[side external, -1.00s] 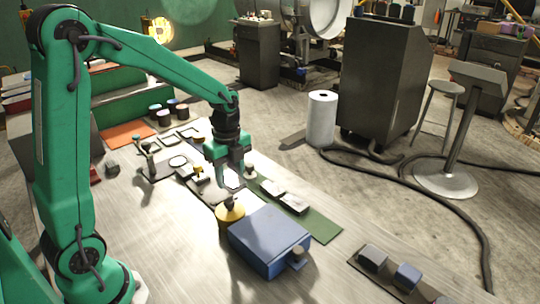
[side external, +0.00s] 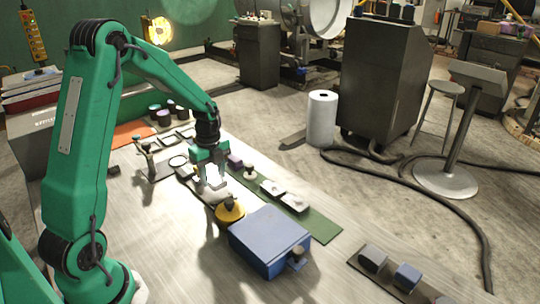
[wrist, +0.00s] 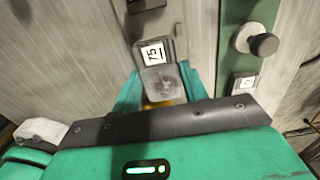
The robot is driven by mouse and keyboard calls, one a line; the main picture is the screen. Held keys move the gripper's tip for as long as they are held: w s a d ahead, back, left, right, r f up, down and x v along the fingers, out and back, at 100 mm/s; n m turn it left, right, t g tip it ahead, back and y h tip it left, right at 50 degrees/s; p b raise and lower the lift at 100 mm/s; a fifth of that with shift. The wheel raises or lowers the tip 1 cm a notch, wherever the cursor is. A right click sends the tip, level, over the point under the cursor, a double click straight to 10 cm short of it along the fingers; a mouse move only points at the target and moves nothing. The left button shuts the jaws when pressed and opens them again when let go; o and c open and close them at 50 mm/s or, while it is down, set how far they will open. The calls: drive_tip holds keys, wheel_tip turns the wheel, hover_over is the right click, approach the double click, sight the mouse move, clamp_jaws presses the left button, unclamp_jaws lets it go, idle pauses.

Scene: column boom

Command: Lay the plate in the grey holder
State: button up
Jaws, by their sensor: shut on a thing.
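My gripper (side external: 212,182) is low over the bench, behind the yellow round piece with a dark knob (side external: 230,211). In the wrist view, its two green fingers are shut on a small grey plate (wrist: 160,84), which lies between them. I cannot clearly pick out the grey holder; a dark strip of pieces runs under the gripper. The plate's lower part is hidden by the gripper body.
A blue box (side external: 268,241) stands on the bench in front of the gripper. A green mat (side external: 322,230) with pale blocks (side external: 294,201) lies to the right. A dark knob (wrist: 264,44) stands close on the right in the wrist view. The bench's near left is clear.

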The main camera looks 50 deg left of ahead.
sight(213, 177)
drive_tip(key=shift+a+f, duration=0.1)
drive_tip(key=shift+a, duration=0.15)
drive_tip(key=shift+f, duration=0.15)
drive_tip(key=shift+f, duration=1.85)
drive_tip(key=shift+f, duration=0.1)
drive_tip(key=o, duration=1.4)
drive_tip(key=shift+f, duration=0.1)
